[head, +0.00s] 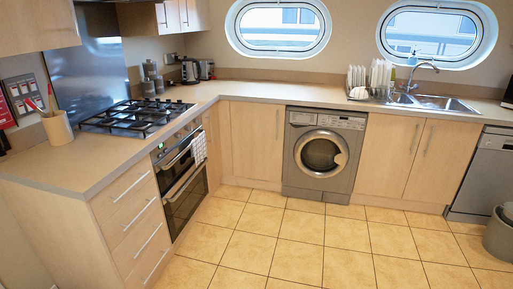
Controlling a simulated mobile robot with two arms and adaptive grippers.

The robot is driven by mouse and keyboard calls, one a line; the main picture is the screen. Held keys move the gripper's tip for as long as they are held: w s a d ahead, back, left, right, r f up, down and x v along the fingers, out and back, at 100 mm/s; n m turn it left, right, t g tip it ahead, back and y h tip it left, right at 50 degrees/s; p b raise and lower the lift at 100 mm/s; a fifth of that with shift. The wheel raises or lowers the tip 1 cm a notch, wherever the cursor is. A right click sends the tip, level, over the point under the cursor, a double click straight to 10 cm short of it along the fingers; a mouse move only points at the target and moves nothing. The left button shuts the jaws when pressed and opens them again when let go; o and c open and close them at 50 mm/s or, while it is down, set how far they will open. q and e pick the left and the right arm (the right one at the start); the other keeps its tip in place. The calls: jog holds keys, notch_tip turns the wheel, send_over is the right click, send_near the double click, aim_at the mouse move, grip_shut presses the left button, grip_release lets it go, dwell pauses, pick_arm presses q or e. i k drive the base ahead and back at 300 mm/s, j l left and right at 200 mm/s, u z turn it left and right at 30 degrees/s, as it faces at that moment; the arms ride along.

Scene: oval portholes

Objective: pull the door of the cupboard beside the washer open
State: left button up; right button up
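The grey washer (323,155) stands under the back counter with its round door shut. Directly left of it is a pale wood cupboard door (252,145), shut, with a vertical bar handle (277,124) near its right edge, close to the washer. Directly right of the washer is another shut wood cupboard door (385,155), with a vertical handle (415,138) near its right edge. A further shut door (445,160) adjoins it, its handle (428,140) near its left edge. Neither of my grippers is in the head view.
The tiled floor (300,257) before the washer and cupboards is clear. The left counter (70,160) with drawers (130,205) and an oven (182,185) juts forward. A dishwasher (487,175) and a grey bin (500,235) stand at the right.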

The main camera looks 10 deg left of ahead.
aim_at(258, 128)
jog(key=i+j, duration=0.15)
jog(key=i, duration=0.35)
jog(key=i+j+u, duration=0.15)
jog(key=i, duration=0.35)
